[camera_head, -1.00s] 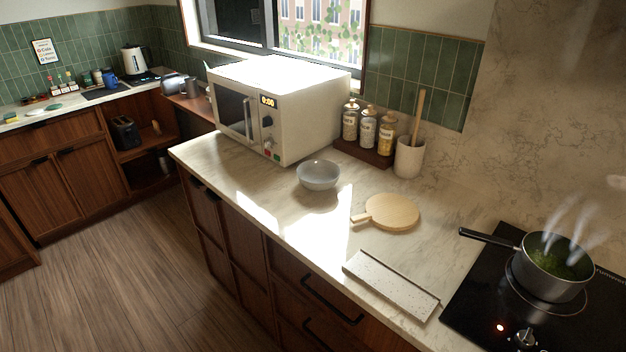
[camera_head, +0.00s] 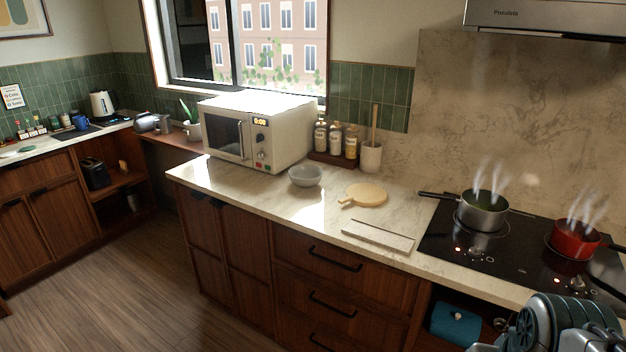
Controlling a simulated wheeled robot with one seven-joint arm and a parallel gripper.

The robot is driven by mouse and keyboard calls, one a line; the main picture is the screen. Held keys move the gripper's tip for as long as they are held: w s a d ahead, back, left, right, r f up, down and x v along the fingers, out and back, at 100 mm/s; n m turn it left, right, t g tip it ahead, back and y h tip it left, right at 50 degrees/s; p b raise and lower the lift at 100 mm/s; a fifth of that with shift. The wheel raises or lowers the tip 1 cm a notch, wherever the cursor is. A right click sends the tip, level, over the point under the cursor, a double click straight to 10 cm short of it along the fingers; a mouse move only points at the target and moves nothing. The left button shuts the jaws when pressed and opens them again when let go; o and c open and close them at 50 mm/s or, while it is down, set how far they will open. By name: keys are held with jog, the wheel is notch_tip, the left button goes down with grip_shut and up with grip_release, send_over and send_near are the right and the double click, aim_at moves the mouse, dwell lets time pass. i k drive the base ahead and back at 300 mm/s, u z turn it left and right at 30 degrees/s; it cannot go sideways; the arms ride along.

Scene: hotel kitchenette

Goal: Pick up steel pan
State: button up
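The steel pan (camera_head: 481,213) stands on the left rear part of the black cooktop (camera_head: 447,245) at the right of the counter. It is a steel pot with a long black handle pointing left, and steam rises from it. In the earlier view green contents show inside. Part of my arm (camera_head: 565,325) shows at the lower right corner, below the cooktop and apart from the pan. My gripper's fingers cannot be made out.
A red pot (camera_head: 573,240) steams to the right of the pan. A speckled board (camera_head: 378,237), a round wooden board (camera_head: 365,195), a grey bowl (camera_head: 305,176) and a microwave (camera_head: 258,132) stand left on the counter. A range hood (camera_head: 545,18) hangs above. Floor at lower left is clear.

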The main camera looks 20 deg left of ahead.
aim_at(461, 206)
jog(key=u, duration=0.3)
jog(key=i, duration=0.75)
jog(key=u, duration=2.05)
jog(key=i, duration=1)
jog(key=z, duration=3.2)
jog(key=i, duration=0.5)
